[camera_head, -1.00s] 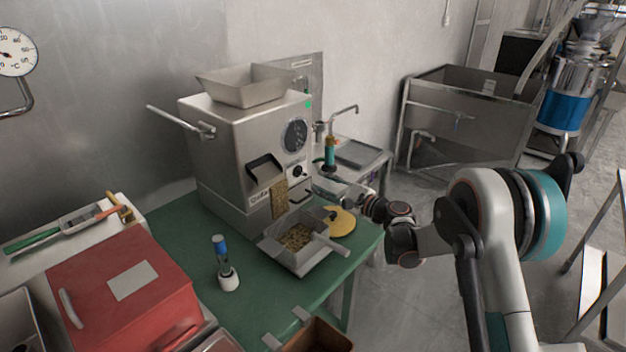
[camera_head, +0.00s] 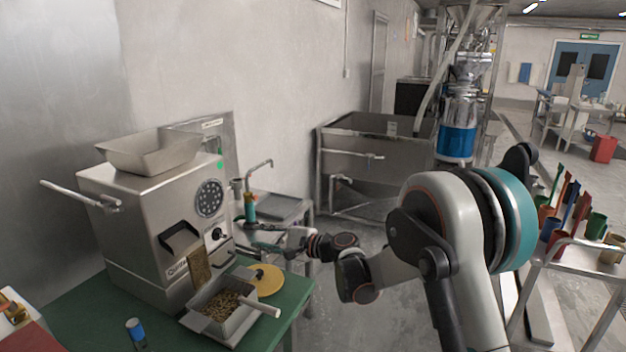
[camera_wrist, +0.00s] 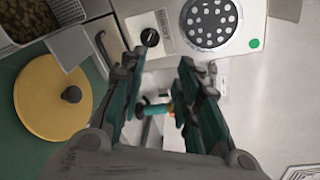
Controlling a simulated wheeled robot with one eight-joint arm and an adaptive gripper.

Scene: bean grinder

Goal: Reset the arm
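My gripper (camera_wrist: 160,95) is open in the wrist view, its two dark green fingers apart with nothing held between them. In the head view my gripper (camera_head: 262,247) is beside the right side of the steel grinder (camera_head: 150,215), above the table's far right corner, partly hidden by my wrist. The grinder's round perforated plate (camera_wrist: 211,20) and black knob (camera_wrist: 150,37) show in the wrist view. A metal tray of beans (camera_head: 225,312) stands in front of the grinder, with a yellow disc lid (camera_head: 264,279) beside it.
The green table (camera_head: 75,315) carries the grinder. A rack with coloured cups (camera_head: 585,255) is at the right. Grey floor between them is partly clear.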

